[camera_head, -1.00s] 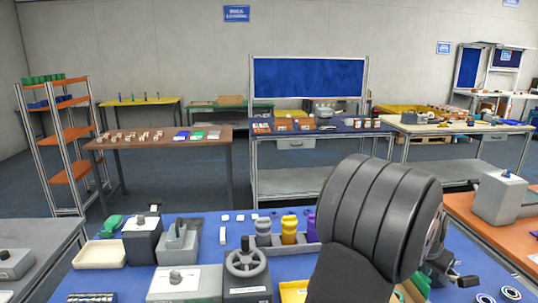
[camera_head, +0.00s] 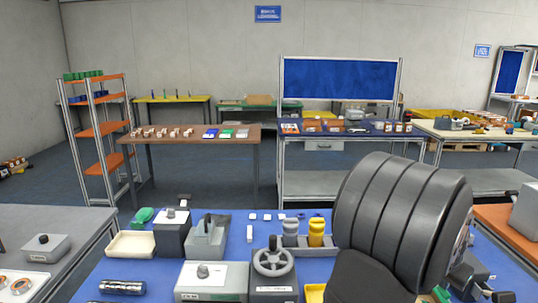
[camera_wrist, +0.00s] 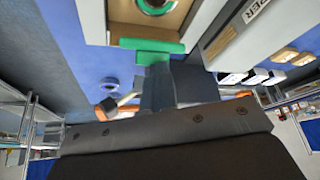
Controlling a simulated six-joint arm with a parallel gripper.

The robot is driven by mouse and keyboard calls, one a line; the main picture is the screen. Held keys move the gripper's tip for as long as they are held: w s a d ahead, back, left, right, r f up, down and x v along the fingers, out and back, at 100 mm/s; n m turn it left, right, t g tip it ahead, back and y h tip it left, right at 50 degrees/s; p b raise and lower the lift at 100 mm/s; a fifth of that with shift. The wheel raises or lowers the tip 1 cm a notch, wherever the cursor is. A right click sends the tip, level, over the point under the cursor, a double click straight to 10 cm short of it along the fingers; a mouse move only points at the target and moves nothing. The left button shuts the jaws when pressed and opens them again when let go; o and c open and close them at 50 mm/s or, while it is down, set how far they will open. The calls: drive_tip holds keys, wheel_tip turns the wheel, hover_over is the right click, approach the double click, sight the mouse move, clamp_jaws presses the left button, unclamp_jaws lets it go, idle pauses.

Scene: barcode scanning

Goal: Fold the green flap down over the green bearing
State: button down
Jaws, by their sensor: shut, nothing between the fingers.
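In the head view my large dark arm link hides the gripper, and I cannot make out the flap or bearing there.
The blue worktable (camera_head: 150,262) holds a white tray (camera_head: 131,244), a grey handwheel unit (camera_head: 273,268), a grey box (camera_head: 212,281) and yellow and grey cylinders (camera_head: 317,233). In the wrist view a grey labelled block (camera_wrist: 240,38) stands close to the right of the holder.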

sight(439, 296)
drive_tip(key=shift+g+y, duration=0.3)
drive_tip(key=shift+y, duration=0.1)
drive_tip(key=f, duration=0.2)
drive_tip(key=s+a+f, duration=0.1)
drive_tip(key=f, duration=0.1)
drive_tip(key=shift+r, duration=0.1)
drive_tip(key=shift+w+d+r, duration=0.1)
drive_tip(key=shift+d+r, duration=0.1)
drive_tip(key=shift+d, duration=0.55)
drive_tip(key=shift+w+d+r, duration=0.1)
drive_tip(key=shift+d+r, duration=0.1)
drive_tip(key=shift+d, duration=0.6)
drive_tip(key=shift+d+r, duration=0.2)
drive_tip(key=shift+d, duration=0.55)
drive_tip(key=d+r, duration=0.3)
drive_tip(key=r, duration=0.7)
drive_tip(key=shift+d, duration=0.3)
drive_tip(key=shift+w+f, duration=0.1)
